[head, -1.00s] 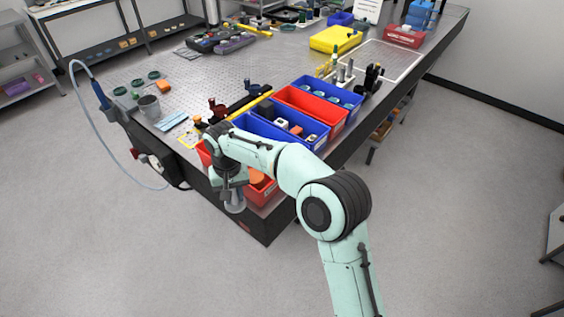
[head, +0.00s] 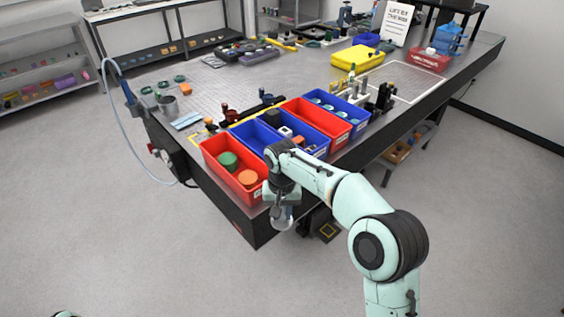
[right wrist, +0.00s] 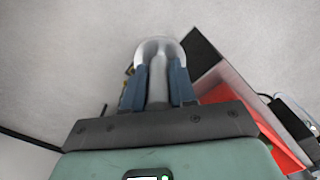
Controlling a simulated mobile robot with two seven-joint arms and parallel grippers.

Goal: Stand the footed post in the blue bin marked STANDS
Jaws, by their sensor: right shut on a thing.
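My right gripper (head: 282,208) is shut on the footed post (head: 282,220), a grey post with a wide round foot. It holds the post in the air just off the table's near edge, beside the front red bin. In the right wrist view the post (right wrist: 158,82) sits between the dark fingers, its foot pointing away from the palm. I cannot read which is marked STANDS. My left gripper is out of view.
A red bin (head: 217,170) with green and orange round pieces is at the near end; another red bin (head: 318,112) stands between the blue ones. Dark upright parts (head: 382,98) stand beside the farther blue bin. Open floor (head: 480,220) lies right of the table.

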